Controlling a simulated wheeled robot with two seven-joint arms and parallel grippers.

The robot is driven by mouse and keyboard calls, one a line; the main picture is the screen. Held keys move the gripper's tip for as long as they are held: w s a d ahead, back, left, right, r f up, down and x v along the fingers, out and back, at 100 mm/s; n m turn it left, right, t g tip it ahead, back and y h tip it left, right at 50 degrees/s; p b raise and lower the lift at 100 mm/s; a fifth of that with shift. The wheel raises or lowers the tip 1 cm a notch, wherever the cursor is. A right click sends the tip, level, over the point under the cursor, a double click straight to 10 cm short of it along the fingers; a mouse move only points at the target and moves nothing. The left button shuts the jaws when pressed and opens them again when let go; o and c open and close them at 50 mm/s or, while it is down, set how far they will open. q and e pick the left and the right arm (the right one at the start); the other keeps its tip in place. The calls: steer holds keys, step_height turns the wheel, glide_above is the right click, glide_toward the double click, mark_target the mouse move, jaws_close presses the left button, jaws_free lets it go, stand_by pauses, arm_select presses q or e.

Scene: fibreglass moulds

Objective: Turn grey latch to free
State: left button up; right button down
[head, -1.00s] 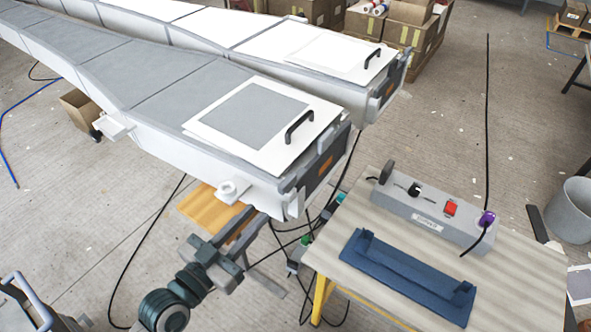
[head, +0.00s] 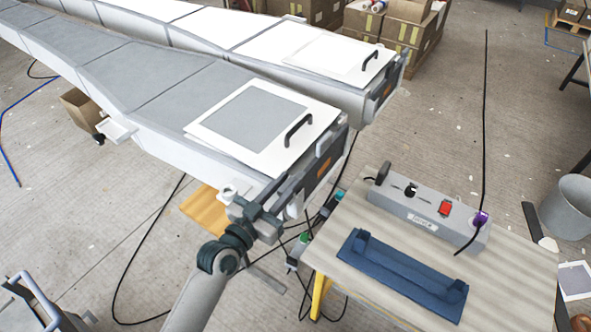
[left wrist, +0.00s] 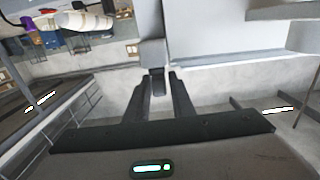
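The near mould (head: 185,90) is a long grey and white form whose end carries a white plate with a black handle (head: 298,129). My left gripper (head: 266,204) is at the near corner of that end and hides part of it. In the left wrist view a small grey latch-like block (left wrist: 153,52) sticks out from the mould's edge, with a darker lower part. My left fingers (left wrist: 160,77) stand apart, one on each side of that lower part. I cannot tell whether they touch it. My right gripper is not in view.
A wooden table (head: 500,290) at the right holds a grey control box (head: 425,212) with a red switch, and a blue tray-like piece (head: 400,275). A second mould (head: 270,40) lies behind the first. Cables hang between the mould and the table.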

mark_target(293, 177)
arm_select(q)
steer(key=shift+p+x, duration=0.35)
steer(key=shift+x, duration=1.85)
steer(key=shift+s, duration=0.1)
jaws_close()
